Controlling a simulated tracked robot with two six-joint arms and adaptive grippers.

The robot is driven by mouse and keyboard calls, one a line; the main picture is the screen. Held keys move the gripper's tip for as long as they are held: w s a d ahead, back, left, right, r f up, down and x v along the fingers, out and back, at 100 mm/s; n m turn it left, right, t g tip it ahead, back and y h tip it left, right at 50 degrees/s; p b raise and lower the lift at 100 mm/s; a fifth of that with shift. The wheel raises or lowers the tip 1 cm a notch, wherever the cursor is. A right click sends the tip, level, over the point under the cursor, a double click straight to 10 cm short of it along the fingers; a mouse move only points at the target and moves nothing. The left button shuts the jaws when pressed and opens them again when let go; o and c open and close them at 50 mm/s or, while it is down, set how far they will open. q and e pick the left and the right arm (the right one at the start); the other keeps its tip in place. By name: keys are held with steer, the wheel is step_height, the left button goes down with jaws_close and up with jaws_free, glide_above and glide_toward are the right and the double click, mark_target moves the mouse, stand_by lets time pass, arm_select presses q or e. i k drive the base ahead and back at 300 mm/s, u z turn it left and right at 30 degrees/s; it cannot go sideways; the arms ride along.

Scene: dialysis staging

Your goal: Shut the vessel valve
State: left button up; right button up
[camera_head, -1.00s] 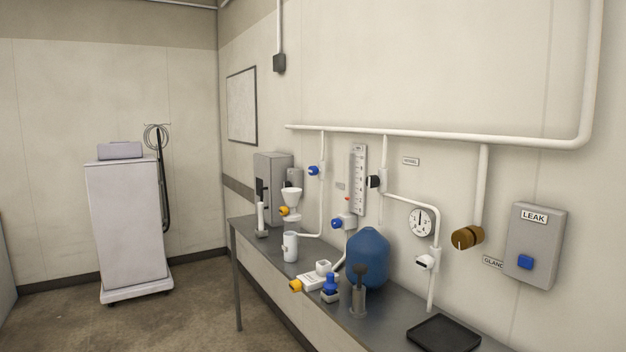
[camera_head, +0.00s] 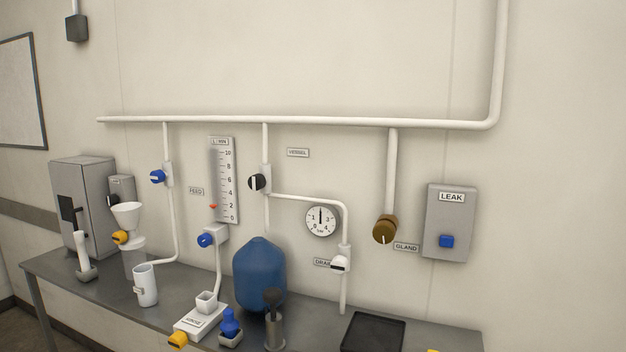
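The vessel valve is most likely the black round knob with a white mark (camera_head: 257,182) on the pipe to the left of the VESSEL label (camera_head: 298,153). Its white mark stands about upright, along the pipe. The pipe runs down from it toward the blue vessel (camera_head: 260,274) on the bench, and a branch leads right to the gauge area. Neither of my grippers is in view.
A steel bench (camera_head: 105,302) runs along the wall, with a funnel (camera_head: 127,216), a white cup (camera_head: 146,286) and a black tray (camera_head: 372,333) on it. Other wall fittings are a FEED blue knob (camera_head: 206,240), a DRAIN white knob (camera_head: 338,263), a brass GLAND knob (camera_head: 385,229) and a LEAK box (camera_head: 450,222).

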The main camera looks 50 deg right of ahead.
mark_target(256, 182)
steer(key=z, duration=0.2)
steer(key=i, duration=0.7)
steer(key=z, duration=0.45)
steer(key=k, duration=0.95)
steer(key=z, duration=0.2)
steer(key=i, duration=0.7)
